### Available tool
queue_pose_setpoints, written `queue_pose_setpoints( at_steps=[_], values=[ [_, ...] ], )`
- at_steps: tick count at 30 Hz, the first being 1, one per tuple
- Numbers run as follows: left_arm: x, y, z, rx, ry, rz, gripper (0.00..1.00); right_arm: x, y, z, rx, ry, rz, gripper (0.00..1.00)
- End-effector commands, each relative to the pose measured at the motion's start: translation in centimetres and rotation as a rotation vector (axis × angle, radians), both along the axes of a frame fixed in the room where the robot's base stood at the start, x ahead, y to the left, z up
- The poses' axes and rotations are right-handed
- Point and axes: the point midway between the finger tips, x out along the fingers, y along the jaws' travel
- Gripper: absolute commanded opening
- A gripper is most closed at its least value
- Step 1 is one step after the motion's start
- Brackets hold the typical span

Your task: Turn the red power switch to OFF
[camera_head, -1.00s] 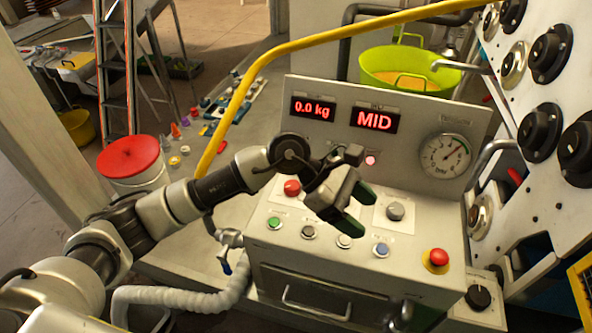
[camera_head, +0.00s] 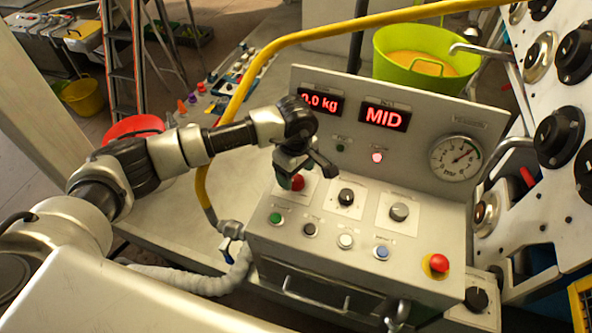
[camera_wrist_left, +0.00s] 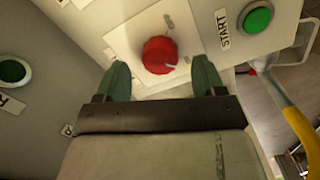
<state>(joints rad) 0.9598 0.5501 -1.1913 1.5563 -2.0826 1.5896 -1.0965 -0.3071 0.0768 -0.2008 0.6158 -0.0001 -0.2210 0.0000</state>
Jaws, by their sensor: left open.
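The red power switch (camera_head: 297,183) is a round red knob on the left of the console's sloped panel, partly hidden by my left gripper in the head view. In the left wrist view the red knob (camera_wrist_left: 159,55) sits on a white plate, with a small pale mark on its edge. My left gripper (camera_head: 306,168) is above the knob in the head view. In the left wrist view its green fingertips (camera_wrist_left: 160,80) are apart, one toward each side of the knob. Whether they touch it cannot be told. My right gripper is not in view.
A black knob (camera_head: 346,197) and a grey knob (camera_head: 398,211) stand to the right. A green button (camera_head: 275,218) and other buttons line the front. A red emergency button (camera_head: 439,263) is at the right. Displays read 0.0 kg and MID.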

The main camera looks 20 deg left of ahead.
Motion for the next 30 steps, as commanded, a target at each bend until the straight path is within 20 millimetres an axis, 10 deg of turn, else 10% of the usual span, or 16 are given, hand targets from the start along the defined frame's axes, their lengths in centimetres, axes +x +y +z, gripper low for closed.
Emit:
queue_pose_setpoints(
  at_steps=[15, 25, 30],
  values=[
    [0.0, 0.0, -2.3, -0.001, 0.0, 0.0, 0.69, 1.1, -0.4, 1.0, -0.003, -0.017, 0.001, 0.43],
    [0.0, 0.0, -2.3, -0.001, 0.0, 0.0, 0.2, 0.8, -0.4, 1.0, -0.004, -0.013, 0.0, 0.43],
    [0.0, 0.0, -2.3, -0.001, -0.001, 0.007, 0.2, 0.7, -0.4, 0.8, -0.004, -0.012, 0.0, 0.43]
  ],
)
